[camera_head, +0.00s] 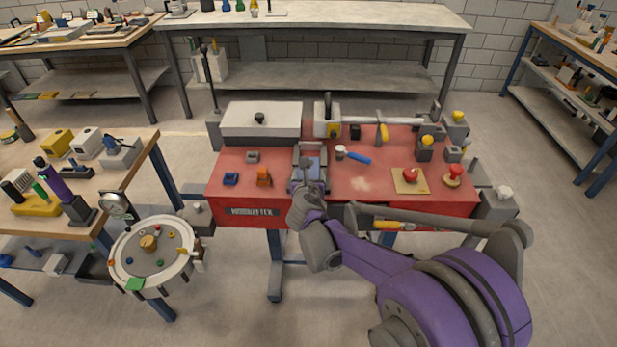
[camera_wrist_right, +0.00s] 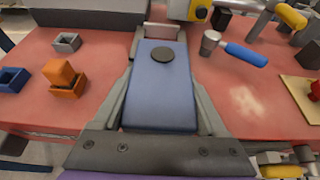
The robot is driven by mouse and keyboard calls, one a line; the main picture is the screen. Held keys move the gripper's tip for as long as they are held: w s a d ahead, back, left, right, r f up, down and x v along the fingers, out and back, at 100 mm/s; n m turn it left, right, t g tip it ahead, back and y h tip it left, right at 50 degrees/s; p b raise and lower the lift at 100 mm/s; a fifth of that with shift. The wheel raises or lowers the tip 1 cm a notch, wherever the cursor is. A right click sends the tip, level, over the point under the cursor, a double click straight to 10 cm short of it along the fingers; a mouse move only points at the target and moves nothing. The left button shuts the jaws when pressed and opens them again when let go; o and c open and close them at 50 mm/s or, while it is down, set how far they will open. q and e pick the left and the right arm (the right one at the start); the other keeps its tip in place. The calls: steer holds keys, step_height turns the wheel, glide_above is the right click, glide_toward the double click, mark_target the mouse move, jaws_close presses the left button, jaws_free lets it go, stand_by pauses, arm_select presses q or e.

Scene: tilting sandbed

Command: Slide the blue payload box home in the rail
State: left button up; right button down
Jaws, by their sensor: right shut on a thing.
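The blue payload box (camera_wrist_right: 160,92), with a round black knob on top, lies in a grey rail (camera_wrist_right: 144,28) on the red table. In the head view the box (camera_head: 309,172) is partly hidden by my arm. My right gripper (camera_head: 308,184) is at the near end of the rail, shut on the box. In the wrist view its dark palm bar crosses the bottom, behind the near end of the box. A stretch of grey rail shows beyond the box's far end. My left gripper is not in view.
The red table (camera_head: 365,203) holds a blue-handled hammer (camera_head: 356,156), an orange block in an orange holder (camera_head: 263,178), a blue open holder (camera_head: 231,179) and a red ball on a board (camera_head: 409,178). A grey lidded case (camera_head: 261,122) stands behind left.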

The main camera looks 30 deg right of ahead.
steer(key=shift+w+d, duration=0.4)
steer(key=shift+w, duration=0.3)
steer(key=shift+w, duration=0.1)
steer(key=shift+w+d+b, duration=0.45)
steer(key=shift+w+d, duration=0.35)
steer(key=shift+w, duration=0.35)
steer(key=shift+w, duration=0.15)
steer(key=shift+w+d+f, duration=0.1)
steer(key=shift+w+d, duration=0.2)
steer(key=shift+w, duration=0.15)
steer(key=shift+w+d, duration=0.45)
steer(key=shift+w, duration=0.25)
steer(key=shift+w, duration=0.1)
steer(key=shift+w+d+b, duration=0.25)
steer(key=shift+w+d, duration=0.15)
steer(key=shift+w, duration=0.2)
steer(key=shift+w+d+b, duration=0.2)
steer(key=shift+w+d, duration=0.2)
steer(key=shift+w, duration=0.2)
steer(key=shift+w, duration=0.1)
